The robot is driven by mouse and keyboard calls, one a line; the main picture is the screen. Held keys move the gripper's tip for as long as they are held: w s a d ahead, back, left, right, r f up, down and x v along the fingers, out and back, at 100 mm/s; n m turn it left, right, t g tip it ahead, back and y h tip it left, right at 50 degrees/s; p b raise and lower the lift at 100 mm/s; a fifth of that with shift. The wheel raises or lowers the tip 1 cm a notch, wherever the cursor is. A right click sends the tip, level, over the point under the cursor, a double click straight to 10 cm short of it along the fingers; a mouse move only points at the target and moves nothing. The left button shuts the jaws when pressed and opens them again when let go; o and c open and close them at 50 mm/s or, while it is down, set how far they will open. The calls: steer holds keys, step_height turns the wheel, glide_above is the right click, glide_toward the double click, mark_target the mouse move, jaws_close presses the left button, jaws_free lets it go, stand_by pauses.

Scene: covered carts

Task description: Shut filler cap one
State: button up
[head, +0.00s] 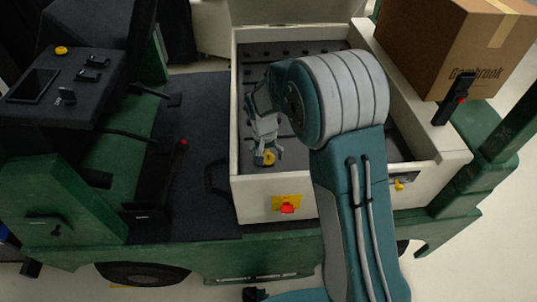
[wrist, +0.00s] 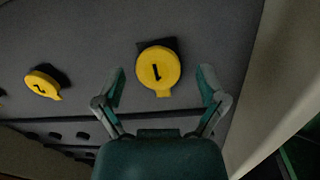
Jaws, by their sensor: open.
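Filler cap one (wrist: 158,68) is a round yellow cap marked 1 with a small tab, in the upper middle of the wrist view. A dark square base shows behind it. I cannot tell for sure whether it stands raised or lies flat. My gripper (wrist: 161,76) is open, with one finger on each side of cap one in the wrist view and gaps on both sides. It reaches down into the white-walled cart bay in the head view (head: 266,152).
A yellow cap marked 2 (wrist: 41,86) sits to the left, partly off its dark base. White bay walls (head: 250,187) surround the grey floor. A cardboard box (head: 455,45) stands at the right. A red button (head: 287,208) is on the front wall.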

steer(key=shift+a, duration=0.5)
steer(key=shift+d, duration=0.45)
steer(key=c, duration=0.9)
steer(key=shift+d, duration=0.3)
steer(key=shift+c, duration=1.3)
steer(key=shift+w+a+f+g, duration=0.1)
steer(key=shift+a+f+g, duration=0.1)
steer(key=shift+g, duration=0.1)
steer(key=shift+w+f+g, duration=0.1)
steer(key=shift+f+g, duration=0.05)
steer(key=shift+g, duration=0.55)
steer(key=shift+w+f+g, duration=0.1)
steer(key=shift+g, duration=0.6)
steer(key=shift+s, duration=0.1)
steer(key=o, duration=1.2)
steer(key=shift+c, duration=0.2)
